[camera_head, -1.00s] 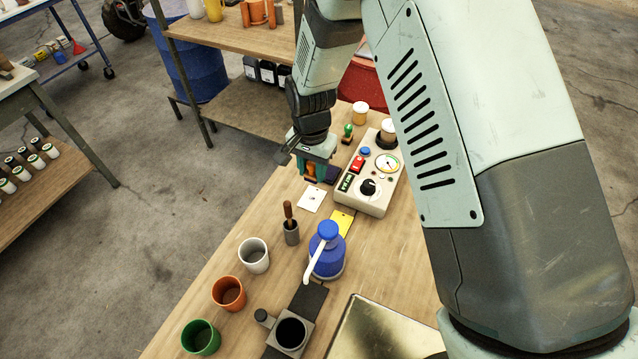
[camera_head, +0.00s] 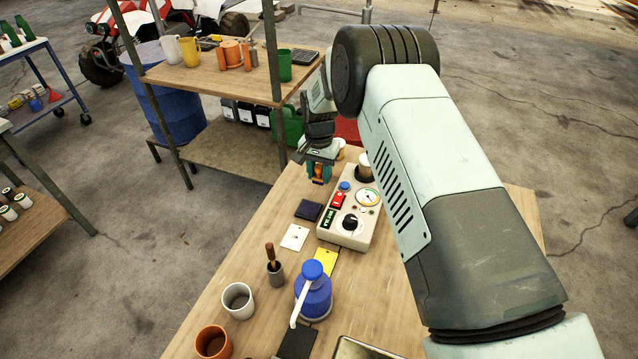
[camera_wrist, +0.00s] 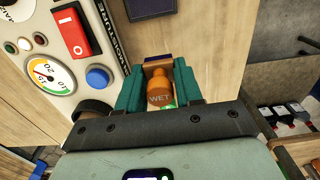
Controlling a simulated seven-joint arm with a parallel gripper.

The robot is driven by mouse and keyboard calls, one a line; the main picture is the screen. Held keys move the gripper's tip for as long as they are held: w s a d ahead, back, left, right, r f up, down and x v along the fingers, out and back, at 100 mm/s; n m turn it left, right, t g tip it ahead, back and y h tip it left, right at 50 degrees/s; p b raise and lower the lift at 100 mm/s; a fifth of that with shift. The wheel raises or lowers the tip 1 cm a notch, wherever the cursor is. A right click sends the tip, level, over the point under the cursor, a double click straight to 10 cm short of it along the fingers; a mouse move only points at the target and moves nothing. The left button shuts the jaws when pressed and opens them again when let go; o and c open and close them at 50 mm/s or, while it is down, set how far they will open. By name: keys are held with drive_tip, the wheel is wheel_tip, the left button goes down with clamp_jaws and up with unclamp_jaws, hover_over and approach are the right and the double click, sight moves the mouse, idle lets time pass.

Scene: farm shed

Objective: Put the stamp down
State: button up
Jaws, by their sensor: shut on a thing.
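The stamp has an orange-brown handle marked "WET" and shows between the teal fingers in the wrist view (camera_wrist: 159,91). My gripper (camera_head: 318,174) is shut on it, beyond the dark ink pad (camera_head: 308,210) and left of the control box's far end. In the head view only a small orange and purple part of the stamp (camera_head: 318,180) shows below the fingers. I cannot tell whether its base touches the table. A bit of green shows beside the handle in the wrist view; what it belongs to is unclear. A white card (camera_head: 294,237) with a small mark lies nearer than the pad.
The control box (camera_head: 345,218) with dial, knob and buttons stands right of my gripper. A wooden-handled tool in a grey cup (camera_head: 275,268), a blue pump bottle (camera_head: 314,293), a white cup (camera_head: 238,300) and an orange cup (camera_head: 213,342) stand nearer. A shelf (camera_head: 235,65) stands behind the table.

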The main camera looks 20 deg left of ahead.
sight(319, 176)
drive_tip(key=shift+f, duration=2)
drive_tip(key=shift+f, duration=0.1)
drive_tip(key=o, duration=0.8)
drive_tip(key=shift+o, duration=0.2)
